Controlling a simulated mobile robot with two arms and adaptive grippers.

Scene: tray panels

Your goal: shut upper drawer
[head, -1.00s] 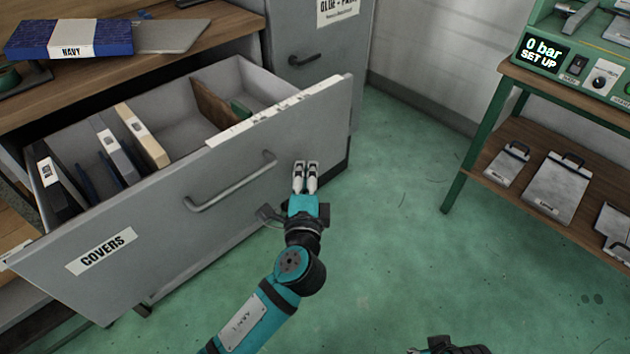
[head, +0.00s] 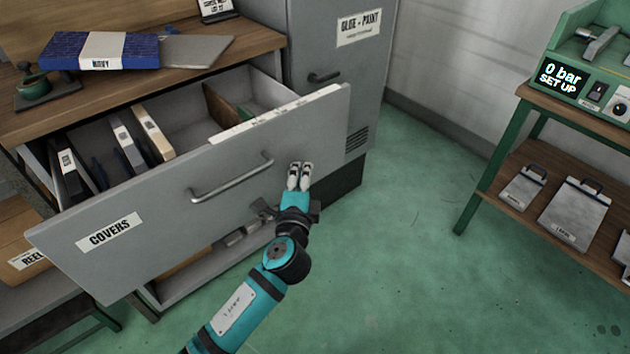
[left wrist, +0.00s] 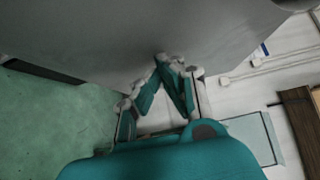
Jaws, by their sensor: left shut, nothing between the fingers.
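The upper drawer (head: 150,222) is a grey drawer labelled COVERS. It stands partly open under the wooden bench top, with its bar handle (head: 232,178) on the front. My left gripper (head: 300,168) is shut and empty, its fingertips at the drawer front to the right of the handle. In the left wrist view the closed fingertips (left wrist: 170,62) meet or nearly meet the grey panel; I cannot tell if they press on it. My right gripper is not in view.
Upright covers (head: 125,142) stand inside the drawer. A grey cabinet (head: 330,50) labelled GLUE + PAINT stands right of it. A green-framed bench (head: 520,150) is at the right. The green floor (head: 410,240) between is clear.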

